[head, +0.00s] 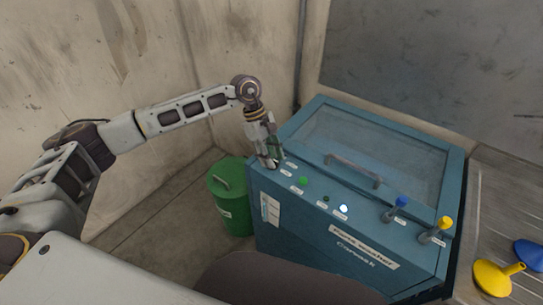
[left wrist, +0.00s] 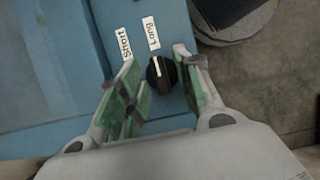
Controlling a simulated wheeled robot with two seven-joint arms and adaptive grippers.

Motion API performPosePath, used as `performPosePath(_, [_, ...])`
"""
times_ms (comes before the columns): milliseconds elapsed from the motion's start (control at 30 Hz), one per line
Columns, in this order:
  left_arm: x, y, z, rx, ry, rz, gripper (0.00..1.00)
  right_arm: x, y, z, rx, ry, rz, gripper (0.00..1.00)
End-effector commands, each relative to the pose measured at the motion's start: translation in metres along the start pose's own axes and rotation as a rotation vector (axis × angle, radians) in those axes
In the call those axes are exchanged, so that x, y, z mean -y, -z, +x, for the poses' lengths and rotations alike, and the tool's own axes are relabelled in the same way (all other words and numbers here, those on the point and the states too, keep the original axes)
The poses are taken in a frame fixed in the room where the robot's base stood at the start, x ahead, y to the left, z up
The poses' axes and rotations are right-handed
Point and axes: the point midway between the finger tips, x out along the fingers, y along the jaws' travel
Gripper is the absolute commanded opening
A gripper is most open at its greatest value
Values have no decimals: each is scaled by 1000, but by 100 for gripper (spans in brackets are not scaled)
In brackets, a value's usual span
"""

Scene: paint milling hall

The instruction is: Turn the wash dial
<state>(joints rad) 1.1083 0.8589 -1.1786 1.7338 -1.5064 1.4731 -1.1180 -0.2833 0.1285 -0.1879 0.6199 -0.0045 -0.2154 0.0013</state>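The wash dial (left wrist: 161,73) is a black knob with a white pointer line on the blue machine's top panel. In the left wrist view its line points up towards the "Long" label (left wrist: 151,33); the "Short" label (left wrist: 124,43) is to the left. My left gripper (left wrist: 155,58) is open, its fingers on either side of the dial. The right finger is close to the dial, and a gap shows on the left; I cannot tell if either touches. In the head view my left gripper (head: 270,161) covers the dial at the panel's left end. My right gripper is out of view.
The blue washer (head: 345,240) has a windowed lid with a handle (head: 352,170), a green button (head: 303,181), a lit white button (head: 343,209), and blue (head: 400,203) and yellow (head: 442,225) taps. A green bin (head: 229,205) stands left. Funnels (head: 497,278) lie right.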

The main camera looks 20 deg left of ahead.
Motion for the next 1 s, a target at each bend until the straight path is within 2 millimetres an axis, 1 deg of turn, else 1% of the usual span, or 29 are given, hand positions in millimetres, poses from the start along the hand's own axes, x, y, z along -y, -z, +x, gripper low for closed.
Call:
performPosePath(100, [0, 0, 4, 0, 1, 0, 34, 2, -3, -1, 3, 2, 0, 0])
performPosePath(367, [0, 0, 4, 0, 1, 0, 34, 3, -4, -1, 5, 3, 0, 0])
performPosePath(467, [0, 0, 4, 0, 1, 0, 24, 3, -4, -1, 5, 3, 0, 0])
performPosePath(633, [0, 0, 5, 0, 1, 0, 2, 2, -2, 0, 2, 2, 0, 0])
performPosePath(667, [0, 0, 5, 0, 1, 0, 0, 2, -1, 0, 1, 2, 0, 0])
performPosePath(1000, [1, 0, 7, 1, 1, -7, 0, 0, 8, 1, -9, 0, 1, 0])
